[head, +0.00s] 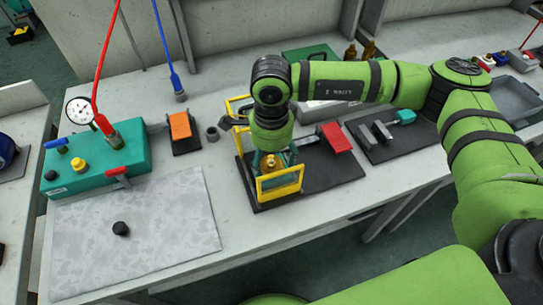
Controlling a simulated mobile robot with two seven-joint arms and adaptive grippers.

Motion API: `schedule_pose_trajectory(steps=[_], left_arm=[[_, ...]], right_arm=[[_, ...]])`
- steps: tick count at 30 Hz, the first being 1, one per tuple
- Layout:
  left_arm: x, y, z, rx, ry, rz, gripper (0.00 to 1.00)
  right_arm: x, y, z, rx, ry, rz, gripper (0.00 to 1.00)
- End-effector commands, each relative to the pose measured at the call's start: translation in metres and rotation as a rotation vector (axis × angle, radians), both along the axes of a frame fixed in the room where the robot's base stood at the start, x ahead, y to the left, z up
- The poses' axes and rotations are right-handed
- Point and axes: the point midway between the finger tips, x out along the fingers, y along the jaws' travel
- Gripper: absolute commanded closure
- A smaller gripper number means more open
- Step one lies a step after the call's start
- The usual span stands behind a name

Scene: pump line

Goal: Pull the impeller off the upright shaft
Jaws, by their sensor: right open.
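My right arm reaches in from the right, and its wrist points down over a black base plate (322,174). My right gripper (274,164) is low between two yellow frames, and it is open. A small brass-coloured part (295,170), which looks like the impeller, shows beside the fingers behind the front yellow frame (281,184). My wrist and the frame hide most of it. The upright shaft is hidden, and I cannot tell whether the fingers touch the impeller. My left gripper is out of view.
A teal box (98,165) with a gauge (80,110) and hoses stands left. A grey mat (135,220) bears a black knob (121,228). A tool mat (400,143) lies right.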

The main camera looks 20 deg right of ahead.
Motion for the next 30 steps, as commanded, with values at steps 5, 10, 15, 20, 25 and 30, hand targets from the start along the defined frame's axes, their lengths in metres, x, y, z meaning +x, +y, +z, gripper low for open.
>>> schedule_pose_trajectory(steps=[5, 10, 15, 20, 25, 30], left_arm=[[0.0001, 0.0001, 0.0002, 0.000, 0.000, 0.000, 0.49], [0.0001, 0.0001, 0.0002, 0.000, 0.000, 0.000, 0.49], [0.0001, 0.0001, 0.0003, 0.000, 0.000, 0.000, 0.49], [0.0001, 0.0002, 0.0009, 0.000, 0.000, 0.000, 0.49], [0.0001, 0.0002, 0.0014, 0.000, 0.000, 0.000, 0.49], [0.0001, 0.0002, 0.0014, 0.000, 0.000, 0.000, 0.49]], right_arm=[[0.0001, -0.0002, 0.0003, 0.000, 0.000, 0.000, 0.78], [0.0001, -0.0002, 0.0001, 0.000, 0.000, 0.000, 1.00], [0.0001, -0.0001, 0.0002, 0.000, -0.001, 0.000, 1.00], [0.0001, -0.0001, 0.0016, 0.000, 0.000, 0.000, 1.00], [0.0003, -0.0001, 0.0035, 0.000, -0.001, 0.000, 1.00], [0.0003, -0.0001, 0.0036, 0.000, -0.001, 0.000, 0.84]])
